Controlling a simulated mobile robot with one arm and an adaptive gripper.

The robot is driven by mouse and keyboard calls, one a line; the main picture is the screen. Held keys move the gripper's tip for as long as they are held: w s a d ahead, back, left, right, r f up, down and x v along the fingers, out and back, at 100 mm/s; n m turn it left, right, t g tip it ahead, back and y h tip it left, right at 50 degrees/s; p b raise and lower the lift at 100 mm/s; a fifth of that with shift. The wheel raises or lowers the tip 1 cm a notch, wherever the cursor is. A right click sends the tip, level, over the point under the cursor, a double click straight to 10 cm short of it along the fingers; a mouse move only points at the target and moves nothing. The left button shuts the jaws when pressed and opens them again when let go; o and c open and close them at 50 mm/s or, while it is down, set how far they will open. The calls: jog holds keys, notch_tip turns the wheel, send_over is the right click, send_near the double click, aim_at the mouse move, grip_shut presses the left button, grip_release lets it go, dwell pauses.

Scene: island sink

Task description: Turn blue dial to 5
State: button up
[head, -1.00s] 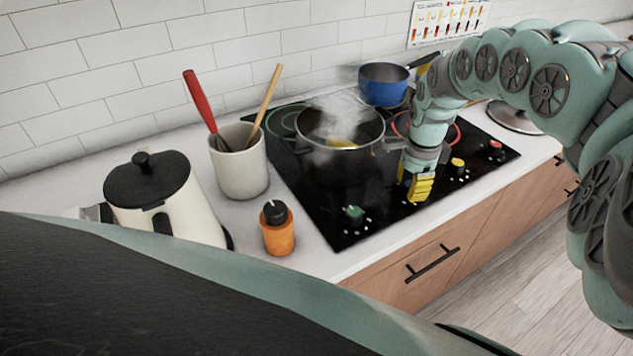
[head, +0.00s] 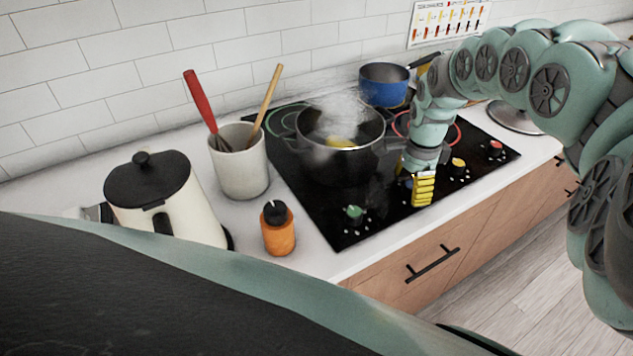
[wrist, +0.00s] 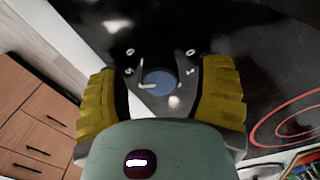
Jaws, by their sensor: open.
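The blue dial (wrist: 158,83) shows in the wrist view on the black cooktop, between the two yellow fingers of my gripper (wrist: 162,92). It has a pale pointer mark toward its left side, and small white numerals ring it. The numerals are too blurred to read surely. The fingers stand on either side of the dial, apart from it. In the head view my gripper (head: 422,188) is low over the front of the cooktop (head: 320,215), between the green and yellow dials, and hides the blue dial.
A green dial (head: 354,212), a yellow dial (head: 457,164) and a red dial (head: 494,148) sit along the cooktop's front. A steaming dark pot (head: 340,165) stands close behind my gripper. A blue pan (head: 384,88) is farther back. An orange bottle (head: 278,236) stands left on the counter.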

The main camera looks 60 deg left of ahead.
aim_at(411, 184)
jog(key=shift+w+r, duration=0.15)
jog(key=shift+r, duration=1.85)
jog(key=shift+w+r, duration=0.1)
jog(key=shift+r, duration=1.85)
jog(key=shift+s+r, duration=0.2)
jog(key=shift+r, duration=1.8)
jog(key=shift+a, duration=0.1)
